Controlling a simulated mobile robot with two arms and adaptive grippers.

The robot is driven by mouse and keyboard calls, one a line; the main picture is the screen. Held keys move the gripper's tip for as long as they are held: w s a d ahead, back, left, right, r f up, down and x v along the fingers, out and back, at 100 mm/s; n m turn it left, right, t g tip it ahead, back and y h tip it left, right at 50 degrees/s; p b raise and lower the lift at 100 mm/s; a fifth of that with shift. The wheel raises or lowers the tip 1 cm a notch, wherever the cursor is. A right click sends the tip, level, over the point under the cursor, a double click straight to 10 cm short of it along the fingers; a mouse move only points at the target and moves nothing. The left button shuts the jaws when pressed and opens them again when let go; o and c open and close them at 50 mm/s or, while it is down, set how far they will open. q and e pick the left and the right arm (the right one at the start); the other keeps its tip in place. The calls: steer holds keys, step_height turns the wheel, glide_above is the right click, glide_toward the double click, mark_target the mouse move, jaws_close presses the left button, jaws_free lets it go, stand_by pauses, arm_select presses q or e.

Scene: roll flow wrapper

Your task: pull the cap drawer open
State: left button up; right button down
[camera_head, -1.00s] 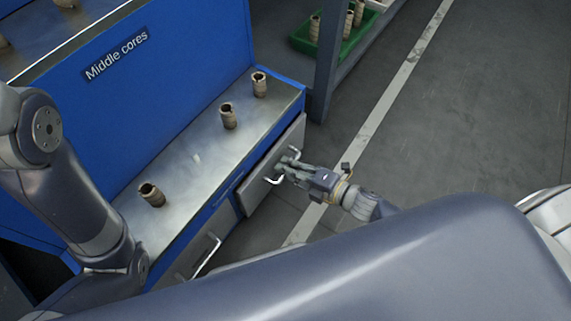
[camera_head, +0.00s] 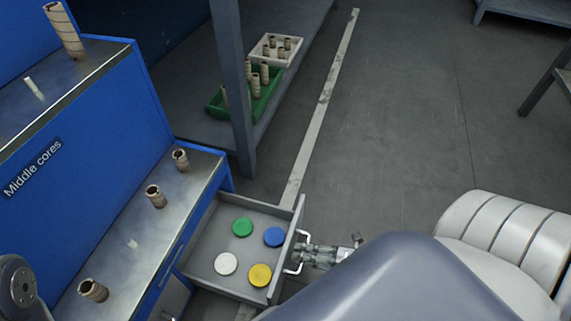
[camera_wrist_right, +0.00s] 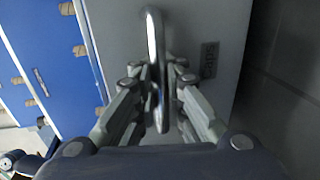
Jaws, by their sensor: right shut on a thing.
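The cap drawer (camera_head: 205,275) stands pulled out from the blue cabinet, below its metal ledge. Inside lie a green cap (camera_head: 242,227), a blue cap (camera_head: 274,237), a white cap (camera_head: 226,264) and a yellow cap (camera_head: 260,275). My right gripper (camera_head: 303,254) is shut on the drawer's handle (camera_head: 297,236) at the front panel. In the right wrist view the handle (camera_wrist_right: 153,50) runs between the two fingers of the gripper (camera_wrist_right: 158,85). My left gripper is out of view.
Several cardboard cores, one of them here (camera_head: 156,196), stand or lie on the cabinet ledge (camera_head: 125,222). A shelf post (camera_head: 233,95) rises behind the drawer. A green bin (camera_head: 270,98) and a white bin (camera_head: 290,56) hold cores. The floor to the right is open.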

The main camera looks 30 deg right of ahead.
steer(key=shift+v, duration=0.8)
steer(key=c, duration=1.7)
jaws_free()
steer(key=shift+f, duration=0.1)
steer(key=shift+o, duration=0.2)
steer(key=shift+s, duration=0.1)
steer(key=v, duration=1.2)
